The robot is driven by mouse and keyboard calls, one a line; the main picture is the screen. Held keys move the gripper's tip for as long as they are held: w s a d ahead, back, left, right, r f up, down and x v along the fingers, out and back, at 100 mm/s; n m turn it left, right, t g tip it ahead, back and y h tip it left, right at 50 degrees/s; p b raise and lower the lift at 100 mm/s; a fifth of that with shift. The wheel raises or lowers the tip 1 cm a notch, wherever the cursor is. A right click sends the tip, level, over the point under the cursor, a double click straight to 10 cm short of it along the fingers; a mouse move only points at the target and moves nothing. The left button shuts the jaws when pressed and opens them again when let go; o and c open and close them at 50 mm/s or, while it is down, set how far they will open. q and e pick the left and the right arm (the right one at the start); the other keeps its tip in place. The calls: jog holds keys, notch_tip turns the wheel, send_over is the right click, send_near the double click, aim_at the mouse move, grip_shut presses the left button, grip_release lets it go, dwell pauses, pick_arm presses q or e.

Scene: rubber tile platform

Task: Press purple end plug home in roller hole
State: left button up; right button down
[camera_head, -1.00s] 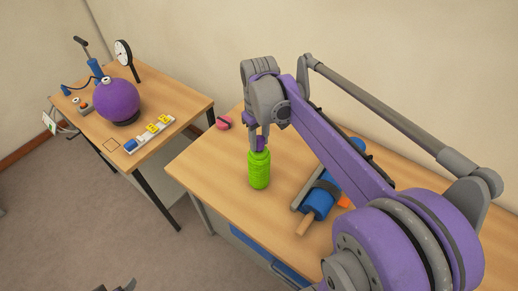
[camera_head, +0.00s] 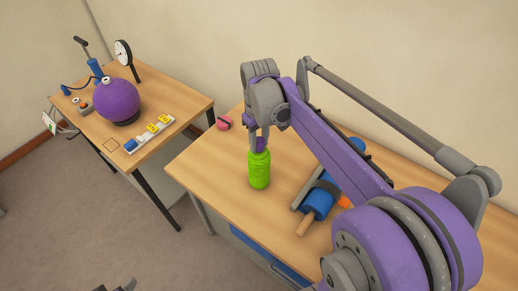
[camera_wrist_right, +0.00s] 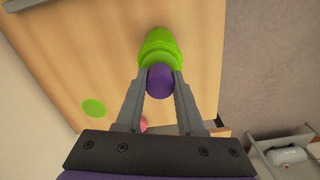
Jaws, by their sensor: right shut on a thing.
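A green ribbed roller (camera_head: 259,171) stands upright on the wooden table; in the right wrist view the green roller (camera_wrist_right: 158,45) lies just beyond the fingertips. My right gripper (camera_head: 259,145) points down at the roller's top, and in the right wrist view the gripper (camera_wrist_right: 161,80) is shut on the purple end plug (camera_wrist_right: 160,79). The plug is at the roller's top end; how deep it sits in the hole is hidden. A dark part low at the left of the head view may be my left arm; its gripper cannot be made out.
A pink round piece (camera_head: 224,122) lies behind the roller. A blue roller with a wooden handle (camera_head: 318,203) lies to the right under my arm. A second table holds a purple ball (camera_head: 116,100), a gauge (camera_head: 123,52) and a white strip (camera_head: 151,134).

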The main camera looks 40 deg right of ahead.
aim_at(259, 140)
jog(key=shift+f, duration=0.15)
jog(key=shift+c, duration=2.2)
grip_release()
notch_tip(259, 140, up, 12)
